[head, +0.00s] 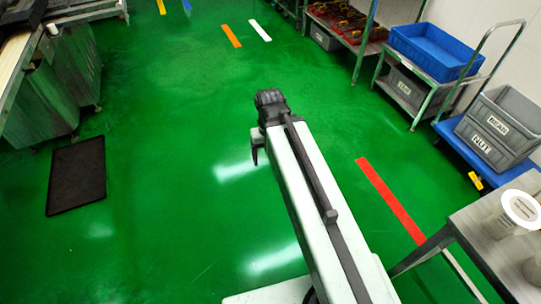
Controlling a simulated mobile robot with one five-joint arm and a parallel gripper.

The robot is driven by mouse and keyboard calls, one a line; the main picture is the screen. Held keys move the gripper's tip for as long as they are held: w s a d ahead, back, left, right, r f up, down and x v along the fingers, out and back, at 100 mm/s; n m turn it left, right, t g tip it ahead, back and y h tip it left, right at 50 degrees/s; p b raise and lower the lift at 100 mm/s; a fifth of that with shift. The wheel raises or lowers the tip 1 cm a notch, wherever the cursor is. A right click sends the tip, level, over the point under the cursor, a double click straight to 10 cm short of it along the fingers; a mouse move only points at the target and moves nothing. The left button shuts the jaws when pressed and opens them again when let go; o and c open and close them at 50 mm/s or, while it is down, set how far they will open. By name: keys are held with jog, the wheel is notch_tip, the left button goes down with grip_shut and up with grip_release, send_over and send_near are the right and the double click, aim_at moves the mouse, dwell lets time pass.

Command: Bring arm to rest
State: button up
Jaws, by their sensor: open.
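My arm (315,205) shows in the head view, a white link with a dark bar along it. It reaches from the bottom edge up to the middle of the picture, over the open green floor. My gripper (255,157) is at the far end, dark and small, with its fingers pointing down. It is open, and nothing shows between the fingers. It is apart from every object around. The arm's dark end joint hides part of the gripper.
Metal machine (50,95) at left, with a black mat (76,176) on the floor. At right are a cart with a blue bin (435,50), a trolley with grey crates (497,125) and a metal table (480,228) bearing white containers. The middle floor is clear.

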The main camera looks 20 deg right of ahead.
notch_tip(320, 180, up, 12)
jog(key=p, duration=1.2)
jog(key=shift+r, duration=0.25)
jog(key=shift+d, duration=0.1)
